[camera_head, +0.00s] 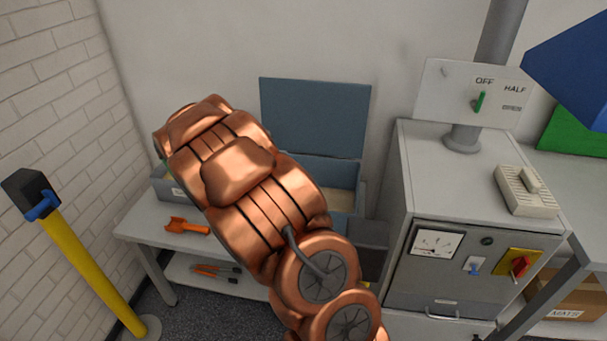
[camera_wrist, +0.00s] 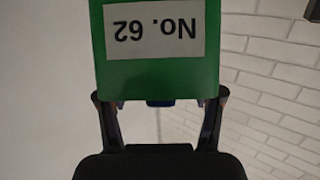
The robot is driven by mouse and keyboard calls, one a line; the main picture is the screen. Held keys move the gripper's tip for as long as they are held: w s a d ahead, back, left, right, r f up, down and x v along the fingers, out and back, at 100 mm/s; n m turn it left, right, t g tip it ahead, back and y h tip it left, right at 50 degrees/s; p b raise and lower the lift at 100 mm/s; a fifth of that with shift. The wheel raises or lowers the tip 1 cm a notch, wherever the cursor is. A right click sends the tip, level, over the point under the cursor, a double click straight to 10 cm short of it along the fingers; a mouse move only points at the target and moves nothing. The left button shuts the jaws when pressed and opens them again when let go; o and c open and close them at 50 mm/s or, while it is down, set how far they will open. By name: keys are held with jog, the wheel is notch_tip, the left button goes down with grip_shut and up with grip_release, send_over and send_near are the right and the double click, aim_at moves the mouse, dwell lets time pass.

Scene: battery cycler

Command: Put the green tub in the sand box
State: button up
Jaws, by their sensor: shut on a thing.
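The green tub (camera_wrist: 158,75) fills the top middle of the wrist view, with an upside-down white label reading "No. 62". My gripper (camera_wrist: 160,98) is shut on it, one dark finger at each side. In the head view my copper arm hides the gripper and nearly all of the tub; only a thin green sliver shows at the arm's left edge. A blue box (camera_head: 340,199) with its lid (camera_head: 315,115) standing open and sand-coloured contents shows behind my arm; it looks like the sand box. Its left part is hidden.
A grey bench (camera_head: 142,224) holds a labelled grey bin (camera_head: 165,191) and an orange tool (camera_head: 186,226). A yellow post (camera_head: 88,262) stands at left. A grey cabinet (camera_head: 480,180) with a sign (camera_head: 473,93) stands right of the blue box. Brick wall lies left.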

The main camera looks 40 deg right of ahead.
jog(key=s+d+f+m+g+h, duration=0.1)
jog(key=s+d+f+g, duration=0.1)
jog(key=s+d+f, duration=0.7)
jog(key=s+d+f+g+p, duration=0.1)
jog(key=s+d+f, duration=0.25)
jog(key=d, duration=1.05)
jog(key=s+d+f+m+g+h, duration=0.1)
jog(key=s+d+f+g, duration=0.1)
jog(key=s+d+f, duration=0.7)
jog(key=shift+w+d+f+b, duration=0.35)
jog(key=shift+w+f+b, duration=0.2)
jog(key=shift+f+b, duration=0.4)
jog(key=shift+w+d+f+b, duration=0.45)
jog(key=shift+f+b, duration=0.3)
jog(key=shift+b, duration=0.4)
jog(key=shift+w+d+f+b, duration=0.25)
jog(key=shift+w+f+b, duration=0.35)
jog(key=shift+f+b, duration=0.35)
jog(key=shift+f+b, duration=0.3)
jog(key=shift+f, duration=0.1)
